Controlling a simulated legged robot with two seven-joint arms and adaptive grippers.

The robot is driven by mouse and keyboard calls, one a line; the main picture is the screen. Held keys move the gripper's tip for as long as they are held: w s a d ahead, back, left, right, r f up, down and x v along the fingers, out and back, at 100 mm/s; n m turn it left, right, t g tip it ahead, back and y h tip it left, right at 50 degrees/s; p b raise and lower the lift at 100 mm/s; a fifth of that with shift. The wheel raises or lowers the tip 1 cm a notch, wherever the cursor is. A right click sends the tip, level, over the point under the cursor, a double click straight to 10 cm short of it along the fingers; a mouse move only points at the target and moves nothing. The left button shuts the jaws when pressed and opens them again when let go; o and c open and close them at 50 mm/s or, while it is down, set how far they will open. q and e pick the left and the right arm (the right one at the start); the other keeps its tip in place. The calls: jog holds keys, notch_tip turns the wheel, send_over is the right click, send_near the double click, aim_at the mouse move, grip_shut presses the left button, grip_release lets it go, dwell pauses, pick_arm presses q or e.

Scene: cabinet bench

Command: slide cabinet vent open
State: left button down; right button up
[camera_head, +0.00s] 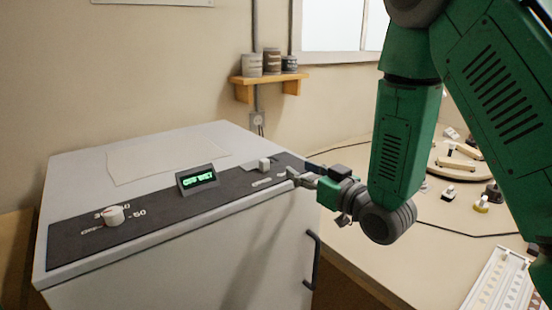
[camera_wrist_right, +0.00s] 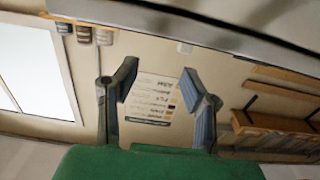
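The white-grey cabinet (camera_head: 260,240) stands at the left in the head view, with a dark control panel (camera_head: 145,220) along its top front. A small white slider block (camera_head: 264,164) sits near the panel's right end, beside pale markings; I take it for the vent slider. My right gripper (camera_head: 291,176) is just right of and nearer than this block, over the panel's front edge. Contact cannot be made out. In the right wrist view its two fingers (camera_wrist_right: 163,84) are apart with nothing between them but the distant wall chart. My left gripper is out of view.
A white knob (camera_head: 114,215) and a green-lit display (camera_head: 197,178) are on the panel. A dark handle (camera_head: 313,260) is on the cabinet's side. A bench (camera_head: 375,258) with small parts lies right. A wall shelf (camera_head: 270,79) holds cans.

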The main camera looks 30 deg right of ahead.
jog(key=s+p, duration=0.6)
jog(key=p, duration=0.1)
jog(key=shift+s+d, duration=0.25)
dwell(0.7)
dwell(0.4)
